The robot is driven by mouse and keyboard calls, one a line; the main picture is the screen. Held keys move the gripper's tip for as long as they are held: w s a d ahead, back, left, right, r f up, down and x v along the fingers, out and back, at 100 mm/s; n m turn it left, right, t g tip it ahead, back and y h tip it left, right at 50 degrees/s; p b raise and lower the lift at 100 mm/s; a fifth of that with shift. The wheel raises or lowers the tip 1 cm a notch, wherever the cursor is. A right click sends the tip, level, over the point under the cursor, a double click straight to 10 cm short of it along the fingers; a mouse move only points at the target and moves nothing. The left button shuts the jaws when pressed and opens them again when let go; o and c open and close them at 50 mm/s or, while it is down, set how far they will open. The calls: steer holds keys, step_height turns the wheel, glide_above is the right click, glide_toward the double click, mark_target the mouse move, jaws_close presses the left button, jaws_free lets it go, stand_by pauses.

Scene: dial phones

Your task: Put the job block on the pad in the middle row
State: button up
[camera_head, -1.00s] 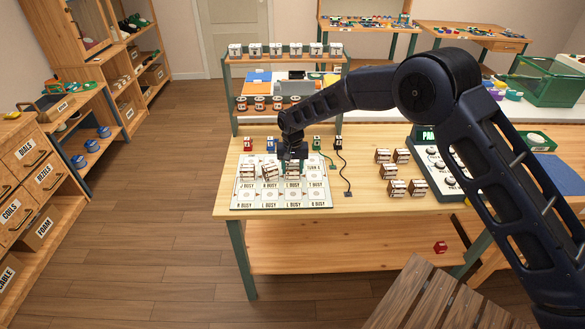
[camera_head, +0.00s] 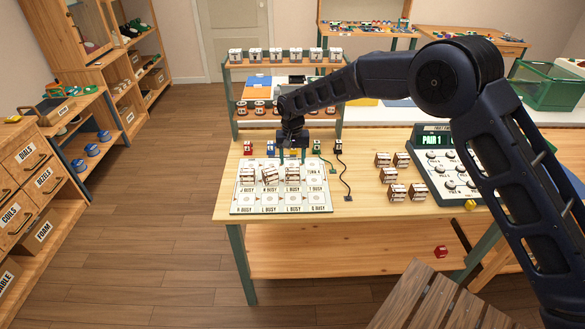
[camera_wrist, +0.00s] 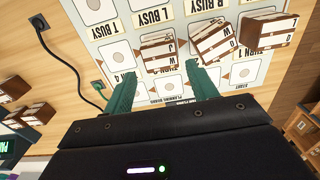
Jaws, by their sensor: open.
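A white board (camera_head: 243,206) of printed pads lies on the table, with rows marked TURN and BUSY. My gripper (camera_head: 293,158) is open and empty above the right block. In the wrist view, its green fingers (camera_wrist: 159,76) are apart, and that block (camera_wrist: 160,53), lettered W and J, shows just beyond them. I cannot tell for certain which is the job block.
Several more blocks (camera_head: 392,175) stand right of the board. A keypad console (camera_head: 445,165) reading PAIR 1 is beyond them. A shelf rack (camera_head: 285,67) stands behind the table.

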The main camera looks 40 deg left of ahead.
mark_target(292, 171)
step_height(292, 171, up, 5)
steer(key=shift+r, duration=0.1)
stand_by(0.3)
